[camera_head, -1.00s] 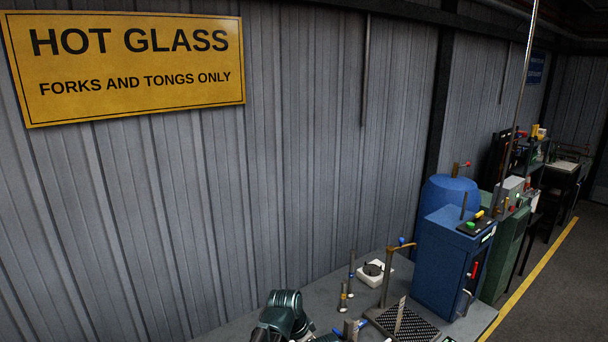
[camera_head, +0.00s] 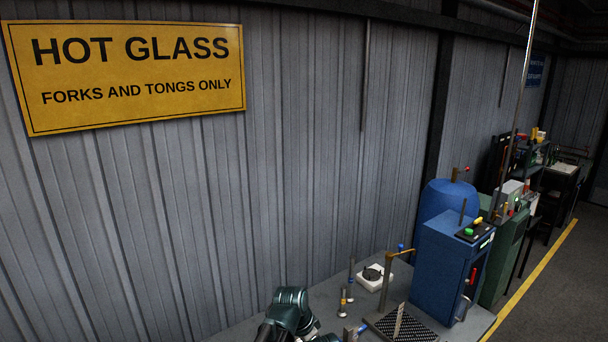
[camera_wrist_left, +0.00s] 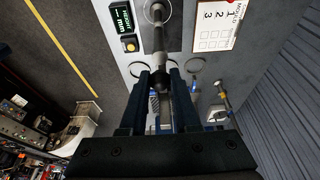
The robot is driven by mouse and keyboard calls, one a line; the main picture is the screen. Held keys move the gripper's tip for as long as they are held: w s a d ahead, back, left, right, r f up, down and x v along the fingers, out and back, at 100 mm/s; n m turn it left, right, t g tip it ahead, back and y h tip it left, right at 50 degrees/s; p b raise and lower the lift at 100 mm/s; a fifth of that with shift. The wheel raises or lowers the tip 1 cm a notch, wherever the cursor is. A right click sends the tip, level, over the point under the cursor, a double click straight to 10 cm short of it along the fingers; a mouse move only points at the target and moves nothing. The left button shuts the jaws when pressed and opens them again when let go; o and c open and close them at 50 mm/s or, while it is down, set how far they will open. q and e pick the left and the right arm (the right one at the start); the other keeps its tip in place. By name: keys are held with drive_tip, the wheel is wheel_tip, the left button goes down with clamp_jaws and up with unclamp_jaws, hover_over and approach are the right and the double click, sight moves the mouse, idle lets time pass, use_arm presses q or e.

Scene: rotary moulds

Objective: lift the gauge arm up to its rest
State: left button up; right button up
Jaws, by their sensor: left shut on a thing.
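My left gripper (camera_wrist_left: 159,82) shows in the left wrist view with its two dark fingers close on either side of a dark upright bar. I take this bar to be the gauge arm (camera_wrist_left: 160,45); it runs up the picture to a grey round end. A small display box marked HEIGHT mm (camera_wrist_left: 123,20) with an amber button is beside it on the left. The fingers hide part of the bar where they grip it. In the head view only my left arm shows clearly at the bottom edge. I cannot pick out the rest there. My right gripper is in neither view.
A blue cabinet (camera_head: 445,265) stands at the right end of the grey bench (camera_head: 255,329). A printed card (camera_wrist_left: 216,22) lies at upper right in the wrist view.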

use_arm(q)
drive_tip(key=shift+r, duration=0.1)
drive_tip(key=shift+w+d+r+p, duration=0.35)
drive_tip(key=shift+d+r+p, duration=0.1)
drive_tip(key=shift+r+p, duration=0.15)
drive_tip(key=shift+w+d+r+p, duration=0.35)
drive_tip(key=shift+d+r+p, duration=0.15)
drive_tip(key=shift+p, duration=0.1)
drive_tip(key=shift+d, duration=0.1)
drive_tip(key=shift+w+d, duration=0.75)
drive_tip(key=shift+d, duration=0.15)
drive_tip(key=shift+c, duration=0.2)
drive_tip(key=shift+w+d, duration=0.2)
drive_tip(key=shift+d, duration=0.15)
clamp_jaws()
drive_tip(key=o, duration=1.5)
unclamp_jaws()
drive_tip(key=shift+f, duration=0.1)
